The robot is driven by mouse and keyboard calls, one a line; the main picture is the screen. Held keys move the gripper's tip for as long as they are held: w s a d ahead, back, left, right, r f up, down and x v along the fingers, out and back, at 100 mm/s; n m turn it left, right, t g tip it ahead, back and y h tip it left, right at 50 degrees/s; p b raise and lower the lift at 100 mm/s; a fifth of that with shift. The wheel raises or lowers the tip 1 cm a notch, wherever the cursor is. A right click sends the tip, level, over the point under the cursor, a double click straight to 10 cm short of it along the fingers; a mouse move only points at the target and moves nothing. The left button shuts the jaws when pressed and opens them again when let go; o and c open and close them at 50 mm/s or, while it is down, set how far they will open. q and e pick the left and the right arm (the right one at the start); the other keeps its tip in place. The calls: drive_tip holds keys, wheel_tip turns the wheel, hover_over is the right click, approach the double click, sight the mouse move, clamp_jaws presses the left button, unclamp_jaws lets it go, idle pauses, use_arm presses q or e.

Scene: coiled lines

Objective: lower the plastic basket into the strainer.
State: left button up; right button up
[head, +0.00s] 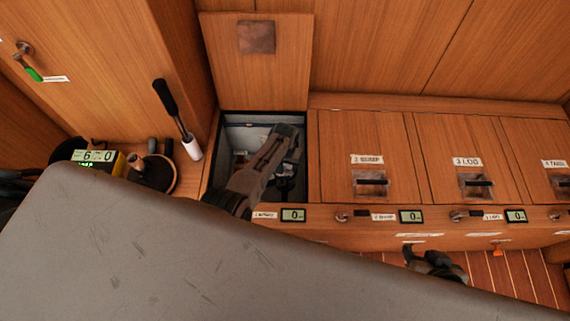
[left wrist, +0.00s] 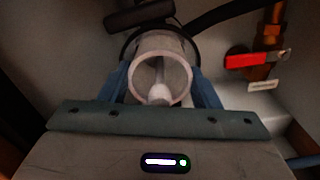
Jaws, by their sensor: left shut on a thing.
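In the left wrist view my left gripper (left wrist: 162,78) has its two blue fingers on either side of the clear plastic basket (left wrist: 160,43), shut on it. The basket is a see-through cup with a pale rim and a white knob or stem inside. A dark round rim, likely the strainer (left wrist: 128,48), shows behind and around the basket's far end. I cannot tell how deep the basket sits in it. In the head view my left arm reaches into the open locker and hides the basket and strainer. My right gripper (head: 435,263) is a dark shape low at the right; its jaws are unclear.
The locker (head: 308,160) has its lid (head: 255,65) raised behind it. A red-handled valve (left wrist: 248,61), a black cylinder (left wrist: 139,15) and a dark hose (left wrist: 225,15) crowd the basket. Shut numbered lids (head: 370,135) lie to the right; a grey panel (head: 190,250) fills the front.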

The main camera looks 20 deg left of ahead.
use_arm(q)
drive_tip(key=shift+r, duration=0.3)
drive_tip(key=shift+p, duration=0.55)
idle(0.5)
drive_tip(key=shift+f+b, duration=0.4)
drive_tip(key=shift+f, duration=0.1)
idle(0.3)
drive_tip(key=shift+r, duration=0.2)
drive_tip(key=shift+r+p, duration=0.3)
drive_tip(key=shift+p, duration=0.25)
idle(1.0)
